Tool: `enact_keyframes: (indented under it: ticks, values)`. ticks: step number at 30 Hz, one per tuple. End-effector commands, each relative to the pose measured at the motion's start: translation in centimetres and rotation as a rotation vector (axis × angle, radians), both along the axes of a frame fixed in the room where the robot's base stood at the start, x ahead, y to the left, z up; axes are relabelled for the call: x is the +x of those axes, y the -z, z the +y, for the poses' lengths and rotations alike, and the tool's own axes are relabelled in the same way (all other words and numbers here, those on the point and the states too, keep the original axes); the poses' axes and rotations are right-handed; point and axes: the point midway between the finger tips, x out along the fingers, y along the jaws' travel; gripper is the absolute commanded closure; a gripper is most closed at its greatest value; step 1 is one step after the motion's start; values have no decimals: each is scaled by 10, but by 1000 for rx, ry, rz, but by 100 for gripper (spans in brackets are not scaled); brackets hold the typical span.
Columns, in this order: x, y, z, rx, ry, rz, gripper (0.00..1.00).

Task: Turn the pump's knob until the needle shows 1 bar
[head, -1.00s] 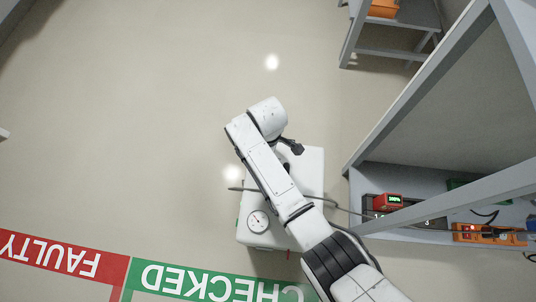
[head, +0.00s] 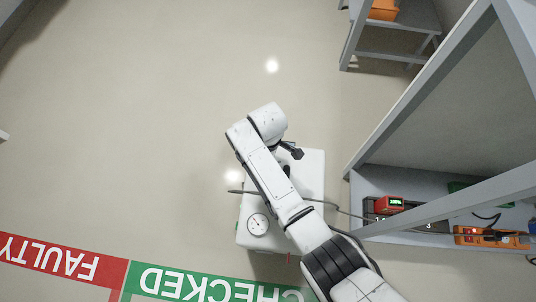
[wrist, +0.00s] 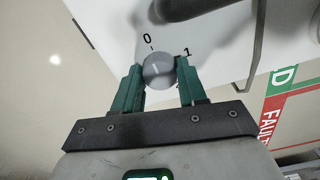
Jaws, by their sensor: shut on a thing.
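The pump is a white box (head: 313,180) under my arm in the head view. Its round white gauge (head: 257,224) faces up at the box's left end; the thin needle shows, but its reading is too small to tell. In the wrist view the grey round knob (wrist: 159,63) sits on the white panel between the marks 0 and 1. The white line on the knob points up and slightly left, towards 0. My gripper (wrist: 160,77) has its two green fingers closed on the knob's sides. In the head view the knob is hidden by my arm.
A grey shelf (head: 420,110) stands at right, with a red meter (head: 389,204) and an orange device (head: 480,237) on its lower level. A hose (head: 328,205) runs from the pump towards it. Green CHECKED (head: 205,285) and red FAULTY (head: 60,258) floor strips lie below.

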Motion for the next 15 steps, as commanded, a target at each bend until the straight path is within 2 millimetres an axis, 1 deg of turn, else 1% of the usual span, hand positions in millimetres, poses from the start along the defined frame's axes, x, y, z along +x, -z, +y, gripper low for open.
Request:
enact_keyframes:
  ticks: [2, 8, 15]
  values:
    - [0, 0, 0, 0, 0, 0, 89]
    - [0, -1, 0, -1, 20, 1, 89]
    - [0, -2, 0, -1, 130, 1, 89]
